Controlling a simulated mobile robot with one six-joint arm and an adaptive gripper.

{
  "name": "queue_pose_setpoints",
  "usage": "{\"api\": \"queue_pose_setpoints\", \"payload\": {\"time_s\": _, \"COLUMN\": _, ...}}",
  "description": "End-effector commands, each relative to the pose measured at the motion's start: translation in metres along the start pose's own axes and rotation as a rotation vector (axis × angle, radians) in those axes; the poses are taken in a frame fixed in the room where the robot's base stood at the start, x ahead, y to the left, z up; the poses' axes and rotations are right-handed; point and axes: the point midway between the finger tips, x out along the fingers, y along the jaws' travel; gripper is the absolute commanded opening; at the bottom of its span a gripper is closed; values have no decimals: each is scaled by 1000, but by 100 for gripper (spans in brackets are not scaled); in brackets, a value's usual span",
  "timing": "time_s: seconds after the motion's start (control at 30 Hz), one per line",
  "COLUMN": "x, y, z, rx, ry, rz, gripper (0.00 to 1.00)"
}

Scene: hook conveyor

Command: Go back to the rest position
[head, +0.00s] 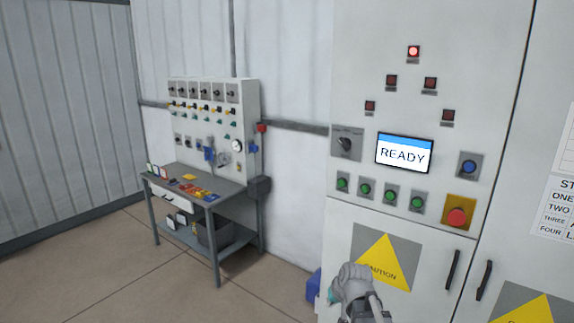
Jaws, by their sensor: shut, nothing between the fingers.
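My gripper (334,294) is low in the head view, right of centre, in front of the lower door of a white control cabinet (350,60). It is shut and empty. Part of my arm shows behind it at the bottom edge. The gripper overlaps the left side of a yellow caution sign (386,262); I cannot tell how far it is from the door.
The cabinet carries a screen reading READY (404,153), a red emergency button (457,217), a rotary switch (346,143) and several green buttons. One red lamp (413,51) is lit. A workbench (212,200) with a panel stands left. Floor (110,265) at the front left is clear.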

Motion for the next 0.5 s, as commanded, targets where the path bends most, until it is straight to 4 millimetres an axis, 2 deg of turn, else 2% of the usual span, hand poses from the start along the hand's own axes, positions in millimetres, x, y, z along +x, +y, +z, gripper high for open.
{"api": "queue_pose_setpoints", "payload": {"time_s": 0.03, "x": 5, "y": 7, "z": 34, "rx": -4, "ry": -63, "rz": 33, "gripper": 0}}
{"api": "queue_pose_setpoints", "payload": {"time_s": 0.1, "x": 4, "y": 16, "z": 67, "rx": -3, "ry": -148, "rz": 83, "gripper": 0}}
{"api": "queue_pose_setpoints", "payload": {"time_s": 0.2, "x": 0, "y": 27, "z": 106, "rx": 3, "ry": -253, "rz": 147, "gripper": 0}}
{"api": "queue_pose_setpoints", "payload": {"time_s": 0.33, "x": -6, "y": 37, "z": 139, "rx": 14, "ry": -345, "rz": 210, "gripper": 0}}
{"api": "queue_pose_setpoints", "payload": {"time_s": 0.5, "x": -11, "y": 42, "z": 154, "rx": 22, "ry": -394, "rz": 245, "gripper": 0}}
